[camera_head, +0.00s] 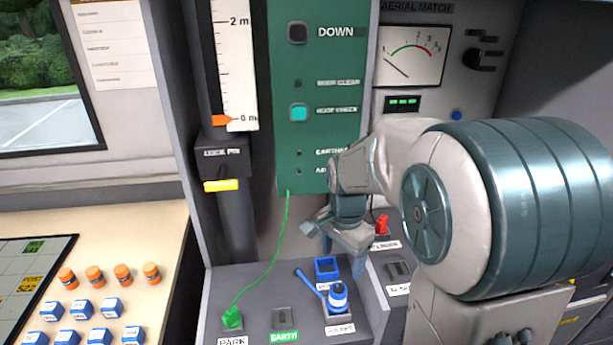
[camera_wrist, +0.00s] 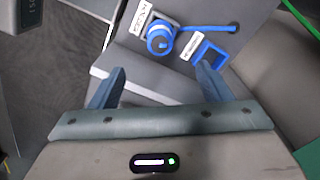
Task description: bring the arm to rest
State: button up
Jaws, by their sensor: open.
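My gripper (camera_head: 345,242) is open and empty in the head view. It hangs above the grey socket console, just right of the blue square socket (camera_head: 327,268). In the wrist view my gripper (camera_wrist: 158,85) shows two blue-grey fingers spread apart, with nothing between them. A round blue plug (camera_head: 338,297) with a blue lead sits at the front of the console, and it also shows in the wrist view (camera_wrist: 160,38), apart from the fingers. My arm covers part of the panel on the right.
A green plug (camera_head: 232,318) with a green cord sits in the PARK place at left. A red plug (camera_head: 382,224) stands right of my gripper. A green panel (camera_head: 312,60) rises behind. The beige desk (camera_head: 120,225) at left holds orange and blue pieces.

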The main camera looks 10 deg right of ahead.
jog(key=s+r+n+t, duration=0.1)
jog(key=s+r+n, duration=0.1)
jog(key=s+n, duration=0.3)
jog(key=s+r+n+t, duration=0.2)
jog(key=s+n, duration=0.4)
jog(key=s, duration=0.3)
jog(key=shift+r, duration=0.25)
jog(key=shift+c, duration=0.3)
